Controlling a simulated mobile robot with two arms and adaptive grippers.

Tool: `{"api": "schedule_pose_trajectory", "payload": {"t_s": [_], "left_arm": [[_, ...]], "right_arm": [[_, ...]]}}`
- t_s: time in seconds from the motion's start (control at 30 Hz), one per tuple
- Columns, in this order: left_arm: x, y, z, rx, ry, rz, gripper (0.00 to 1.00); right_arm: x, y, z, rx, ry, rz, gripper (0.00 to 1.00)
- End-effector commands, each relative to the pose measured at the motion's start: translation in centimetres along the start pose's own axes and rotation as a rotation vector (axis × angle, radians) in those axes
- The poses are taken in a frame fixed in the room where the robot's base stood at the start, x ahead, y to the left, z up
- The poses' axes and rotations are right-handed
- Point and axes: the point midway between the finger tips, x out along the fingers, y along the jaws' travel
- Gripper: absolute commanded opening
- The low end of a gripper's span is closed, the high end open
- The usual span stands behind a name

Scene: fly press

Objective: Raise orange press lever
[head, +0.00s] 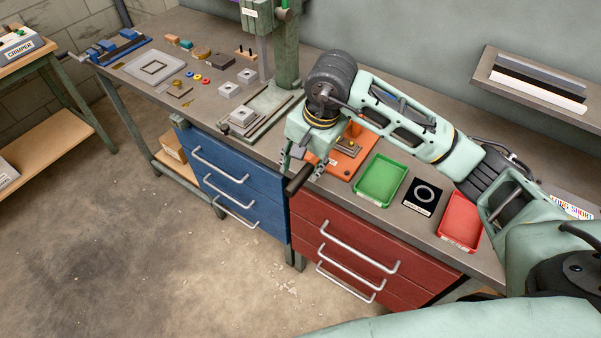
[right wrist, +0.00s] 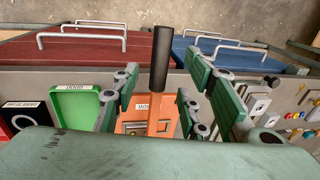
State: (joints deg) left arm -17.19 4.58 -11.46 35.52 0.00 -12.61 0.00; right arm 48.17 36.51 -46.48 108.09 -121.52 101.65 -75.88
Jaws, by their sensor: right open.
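The orange press (head: 350,150) stands on the workbench, partly hidden behind my right arm in the head view. In the right wrist view its orange base (right wrist: 136,127) lies beyond my gripper. Its lever has an orange shaft (right wrist: 153,115) and a black handle grip (right wrist: 160,60). The black grip also shows in the head view (head: 298,181), sticking out over the bench's front edge. My right gripper (right wrist: 162,88) is open, its green-padded fingers on either side of the lever with visible gaps. It also shows in the head view (head: 299,166). My left gripper is not in view.
A green tray (head: 380,200), a black plate with a ring (head: 424,196) and a red tray (head: 459,239) lie right of the press. A green column (head: 287,50) stands left of it. Blue drawers (head: 232,185) and red drawers (head: 345,245) are below.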

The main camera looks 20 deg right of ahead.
Motion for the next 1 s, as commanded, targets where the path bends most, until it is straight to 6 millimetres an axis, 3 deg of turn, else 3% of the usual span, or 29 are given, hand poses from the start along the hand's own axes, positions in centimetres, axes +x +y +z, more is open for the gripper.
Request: {"api": "schedule_pose_trajectory", "payload": {"t_s": [0.3, 0.7, 1.0], "left_arm": [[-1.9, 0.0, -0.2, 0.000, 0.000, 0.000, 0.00], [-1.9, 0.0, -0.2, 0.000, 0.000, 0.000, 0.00], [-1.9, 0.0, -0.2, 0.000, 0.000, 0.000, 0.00]], "right_arm": [[4.5, 0.0, 0.1, 0.001, -0.005, 0.001, 0.40], [5.6, 0.0, 0.1, 0.000, -0.003, -0.002, 0.39], [5.5, 0.0, 0.1, 0.001, -0.003, -0.002, 0.13]]}}
